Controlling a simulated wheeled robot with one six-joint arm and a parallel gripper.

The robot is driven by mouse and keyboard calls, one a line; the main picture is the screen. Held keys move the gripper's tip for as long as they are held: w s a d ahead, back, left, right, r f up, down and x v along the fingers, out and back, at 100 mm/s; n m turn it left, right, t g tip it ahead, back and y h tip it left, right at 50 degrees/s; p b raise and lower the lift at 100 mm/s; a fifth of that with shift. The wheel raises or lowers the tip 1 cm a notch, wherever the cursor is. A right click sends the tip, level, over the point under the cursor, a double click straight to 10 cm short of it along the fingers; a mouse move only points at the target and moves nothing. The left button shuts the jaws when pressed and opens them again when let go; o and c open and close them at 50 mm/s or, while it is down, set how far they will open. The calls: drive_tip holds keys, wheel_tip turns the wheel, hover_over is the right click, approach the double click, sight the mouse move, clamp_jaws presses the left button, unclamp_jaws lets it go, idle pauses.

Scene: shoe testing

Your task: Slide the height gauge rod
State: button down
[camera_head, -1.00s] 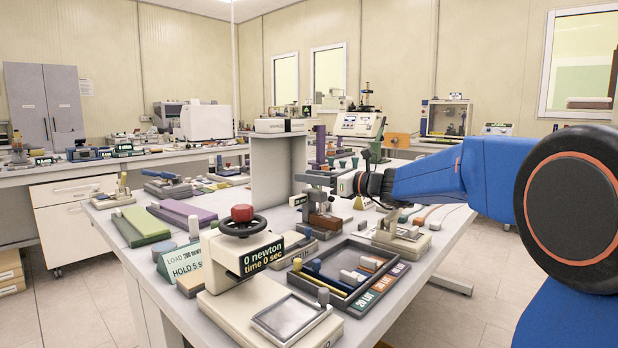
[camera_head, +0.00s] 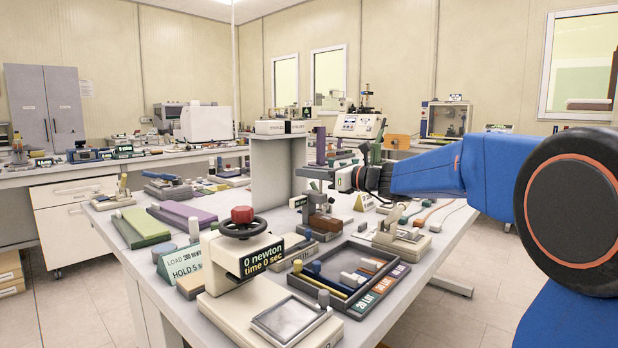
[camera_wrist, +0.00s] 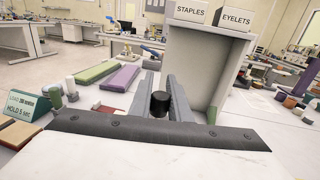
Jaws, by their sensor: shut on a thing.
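My gripper (camera_head: 308,173) reaches in from the right over the table, behind the press. In the wrist view, its two grey fingers (camera_wrist: 160,95) are shut on a round black knob (camera_wrist: 160,104), which appears to top the height gauge rod. In the head view, the height gauge (camera_head: 322,224) stands below my gripper, with a dark upper part and a brown block low down. My fingers partly hide the top of the rod. The gauge's lower part is hidden in the wrist view.
A grey upright panel (camera_head: 270,175) stands close behind my gripper. The press with a red-knobbed wheel (camera_head: 243,225) and a dark tray (camera_head: 350,275) stand in front. Green (camera_head: 142,226) and purple (camera_head: 182,214) slabs lie to the left.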

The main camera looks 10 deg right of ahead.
drive_tip(key=c, duration=1.6)
unclamp_jaws()
drive_tip(key=shift+r, duration=0.35)
drive_tip(key=shift+c, duration=0.2)
drive_tip(key=shift+f, duration=0.1)
drive_tip(key=shift+s+d, duration=0.1)
drive_tip(key=v, duration=1.7)
